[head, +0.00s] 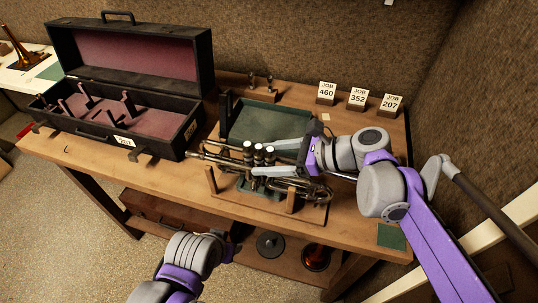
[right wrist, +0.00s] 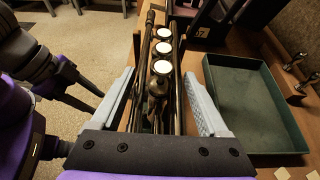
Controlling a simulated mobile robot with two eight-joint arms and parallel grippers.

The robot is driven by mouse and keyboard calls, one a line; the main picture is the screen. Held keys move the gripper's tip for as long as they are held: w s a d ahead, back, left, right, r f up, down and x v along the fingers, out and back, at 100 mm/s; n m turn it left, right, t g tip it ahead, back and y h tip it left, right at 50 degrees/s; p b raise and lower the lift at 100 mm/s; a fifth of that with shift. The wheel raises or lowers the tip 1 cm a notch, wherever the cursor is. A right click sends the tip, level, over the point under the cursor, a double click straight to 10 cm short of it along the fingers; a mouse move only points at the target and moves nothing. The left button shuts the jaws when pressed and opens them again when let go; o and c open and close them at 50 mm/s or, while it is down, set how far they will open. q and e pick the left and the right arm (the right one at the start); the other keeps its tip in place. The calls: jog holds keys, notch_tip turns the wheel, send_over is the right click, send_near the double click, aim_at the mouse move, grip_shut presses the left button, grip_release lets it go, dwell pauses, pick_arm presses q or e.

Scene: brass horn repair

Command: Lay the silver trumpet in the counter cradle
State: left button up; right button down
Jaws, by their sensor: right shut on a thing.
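The trumpet (head: 259,152), dark metallic in this light with white valve tops, lies lengthwise over the wooden counter cradle (head: 262,212), a board with short upright posts. My right gripper (head: 264,157) reaches in from the right and is shut on the trumpet around its valves. In the right wrist view the trumpet (right wrist: 163,50) runs between the two pale fingers. I cannot tell whether the trumpet rests on the posts or is held just above them. My left arm comes in low at the front, and its gripper (head: 230,243) is dark and unclear, apart from the trumpet.
A green-lined tray (head: 268,122) stands right behind the cradle. An open black case (head: 193,140) with pink lining takes up the left of the bench. Job cards (head: 358,98) stand at the back right. A green mat (head: 391,237) lies at the front right corner.

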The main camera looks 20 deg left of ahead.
jog(key=shift+f+b, duration=0.35)
jog(key=shift+f, duration=0.15)
dwell(0.7)
grip_release()
jog(key=shift+d, duration=0.1)
jog(key=v, duration=1)
jog(key=shift+d+r, duration=0.2)
jog(key=shift+d, duration=0.05)
